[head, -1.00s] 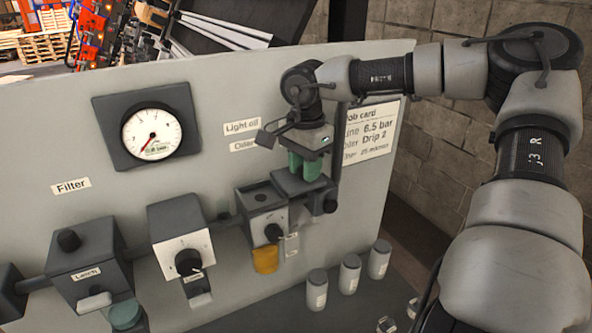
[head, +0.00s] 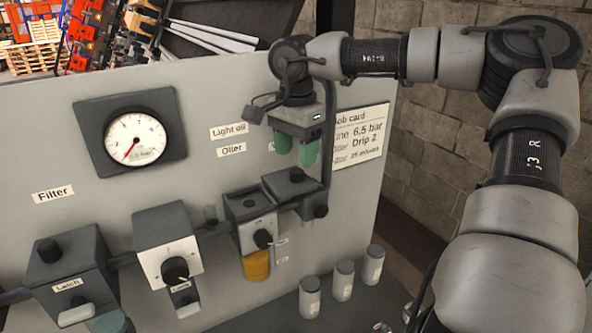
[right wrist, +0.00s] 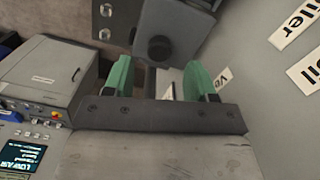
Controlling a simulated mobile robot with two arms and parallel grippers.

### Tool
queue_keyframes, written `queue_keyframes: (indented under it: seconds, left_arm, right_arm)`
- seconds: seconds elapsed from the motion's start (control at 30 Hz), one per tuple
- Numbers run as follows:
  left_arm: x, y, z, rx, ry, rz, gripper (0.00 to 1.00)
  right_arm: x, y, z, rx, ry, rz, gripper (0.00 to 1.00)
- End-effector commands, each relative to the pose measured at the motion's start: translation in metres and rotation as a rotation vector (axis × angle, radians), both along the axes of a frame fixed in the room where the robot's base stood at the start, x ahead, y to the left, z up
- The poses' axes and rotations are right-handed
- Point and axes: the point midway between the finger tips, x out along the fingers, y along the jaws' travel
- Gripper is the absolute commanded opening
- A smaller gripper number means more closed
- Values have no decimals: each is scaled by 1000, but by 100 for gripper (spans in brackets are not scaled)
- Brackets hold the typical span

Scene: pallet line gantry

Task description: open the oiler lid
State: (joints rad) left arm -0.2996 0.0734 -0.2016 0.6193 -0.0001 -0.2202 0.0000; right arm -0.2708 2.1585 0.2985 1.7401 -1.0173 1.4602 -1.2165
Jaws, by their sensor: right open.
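The oiler (head: 252,232) is a grey box on the panel with a black knob on its front and an amber bowl (head: 256,265) below. Its dark top (head: 246,204) looks flat and closed, though the lid's edges are hard to make out. My right gripper (head: 296,154) has green fingertips, points down and is open and empty. It hovers above the dark block right of the oiler, apart from it. In the right wrist view the green fingers (right wrist: 160,82) stand apart, with a dark block and round knob (right wrist: 160,48) beyond them. My left gripper is out of view.
A dark block (head: 290,186) with a knob adjoins the oiler on the right. A white-faced regulator (head: 168,250) and the filter (head: 68,275) stand left. A gauge (head: 132,140) and job card (head: 358,138) are on the panel. Several small jars (head: 343,280) stand at lower right.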

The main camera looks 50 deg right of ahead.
Motion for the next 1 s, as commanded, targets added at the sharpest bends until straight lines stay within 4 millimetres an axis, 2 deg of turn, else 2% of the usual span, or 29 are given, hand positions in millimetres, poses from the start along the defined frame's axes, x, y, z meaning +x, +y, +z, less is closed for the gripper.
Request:
queue_keyframes:
  seconds: [0.03, 0.2, 0.4, 1.0]
  left_arm:
    - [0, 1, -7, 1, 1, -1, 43]
    - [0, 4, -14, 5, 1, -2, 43]
    - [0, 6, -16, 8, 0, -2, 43]
    - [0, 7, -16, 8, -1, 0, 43]
  right_arm:
    - [1, 0, 9, -3, -7, -1, 56]
    - [0, 1, 41, -2, -4, 0, 56]
    - [0, 1, 62, -2, -1, 0, 56]
    - [0, 1, 65, -1, -1, 1, 56]
